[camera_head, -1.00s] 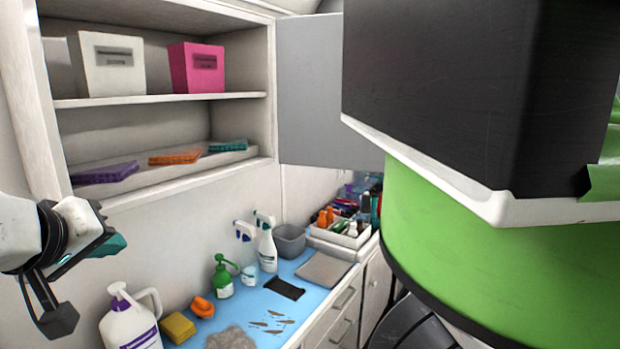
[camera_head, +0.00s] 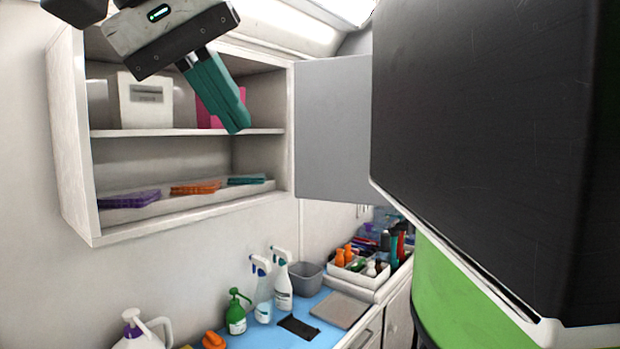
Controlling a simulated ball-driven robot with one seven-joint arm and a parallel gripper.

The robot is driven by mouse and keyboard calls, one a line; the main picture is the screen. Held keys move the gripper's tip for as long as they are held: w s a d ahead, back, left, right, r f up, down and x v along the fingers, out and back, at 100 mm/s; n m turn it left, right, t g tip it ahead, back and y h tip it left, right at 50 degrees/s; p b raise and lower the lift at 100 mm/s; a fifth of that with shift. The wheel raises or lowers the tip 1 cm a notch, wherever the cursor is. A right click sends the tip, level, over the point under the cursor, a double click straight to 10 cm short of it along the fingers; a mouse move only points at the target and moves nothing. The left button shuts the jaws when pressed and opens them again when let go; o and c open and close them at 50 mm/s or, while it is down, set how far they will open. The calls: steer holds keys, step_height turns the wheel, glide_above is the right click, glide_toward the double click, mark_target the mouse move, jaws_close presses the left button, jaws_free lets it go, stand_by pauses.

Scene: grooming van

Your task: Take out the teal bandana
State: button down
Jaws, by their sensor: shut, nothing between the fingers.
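The teal bandana (camera_head: 247,180) lies folded on the right of the cabinet's lower shelf. An orange bandana (camera_head: 194,188) and a purple bandana (camera_head: 128,199) lie to its left, all in a low white tray (camera_head: 160,209). My gripper (camera_head: 236,130), with teal fingers, is shut and empty. It hangs in front of the cabinet's upper shelf, higher than the teal bandana in the picture and apart from it. The fingers hide part of the pink box behind them.
The open cabinet (camera_head: 73,150) has its grey door (camera_head: 335,130) swung out to the right. A white box (camera_head: 145,101) and pink box (camera_head: 213,118) stand on the upper shelf. Spray bottles (camera_head: 283,285), a grey bin (camera_head: 308,275) and a bottle caddy (camera_head: 362,272) stand on the counter below.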

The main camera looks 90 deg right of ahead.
steer(key=s+d+f, duration=0.5)
steer(key=s+f, duration=0.2)
steer(key=shift+s+f+p, duration=0.35)
steer(key=shift+f+p, duration=0.05)
steer(key=shift+p, duration=0.05)
steer(key=shift+d, duration=0.15)
